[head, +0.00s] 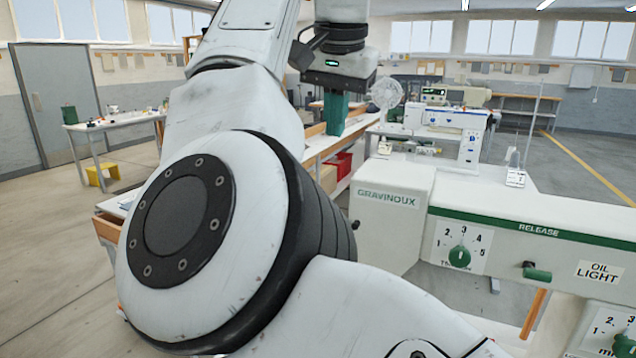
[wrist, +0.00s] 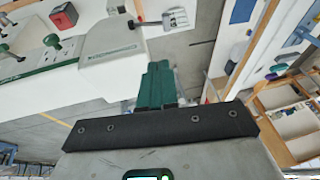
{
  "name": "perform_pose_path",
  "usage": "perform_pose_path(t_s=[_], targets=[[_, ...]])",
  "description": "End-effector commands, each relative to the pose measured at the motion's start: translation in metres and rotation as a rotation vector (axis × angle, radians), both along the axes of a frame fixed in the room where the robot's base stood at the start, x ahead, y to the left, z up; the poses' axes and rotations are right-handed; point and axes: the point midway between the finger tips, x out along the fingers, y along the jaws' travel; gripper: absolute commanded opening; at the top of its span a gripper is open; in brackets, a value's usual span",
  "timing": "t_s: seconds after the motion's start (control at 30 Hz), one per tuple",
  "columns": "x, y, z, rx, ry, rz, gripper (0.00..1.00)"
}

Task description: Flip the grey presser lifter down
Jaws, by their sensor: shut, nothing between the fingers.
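The white machine with a green stripe has its boxy head, marked GRAVINOUX (head: 390,215), at the centre right of the head view. The head also shows in the wrist view (wrist: 112,45). A thin dark bar (wrist: 149,23) sticks out beside it there; I cannot tell whether this is the grey presser lifter, and I cannot make the lifter out in the head view. My gripper (head: 335,128) points down beyond the machine head, above it in the picture. Its green fingers (wrist: 157,68) are together and empty, apparently clear of the machine.
The machine arm carries a green dial (head: 459,257) and a green-handled lever (head: 537,273). A second sewing machine (head: 440,125) and a fan (head: 386,92) stand on a table behind. A red bin (head: 340,167) sits below a bench. Open floor lies at the left.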

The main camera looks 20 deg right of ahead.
Motion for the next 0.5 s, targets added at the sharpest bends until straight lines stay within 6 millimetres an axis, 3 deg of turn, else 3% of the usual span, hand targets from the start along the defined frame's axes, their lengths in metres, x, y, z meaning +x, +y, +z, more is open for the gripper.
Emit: perform_pose_path(t_s=[0.3, 0.5], targets=[[0.001, -0.001, -0.004, -0.001, 0.001, 0.000, 0.00], [0.008, -0.003, -0.026, 0.000, 0.003, -0.001, 0.00]])
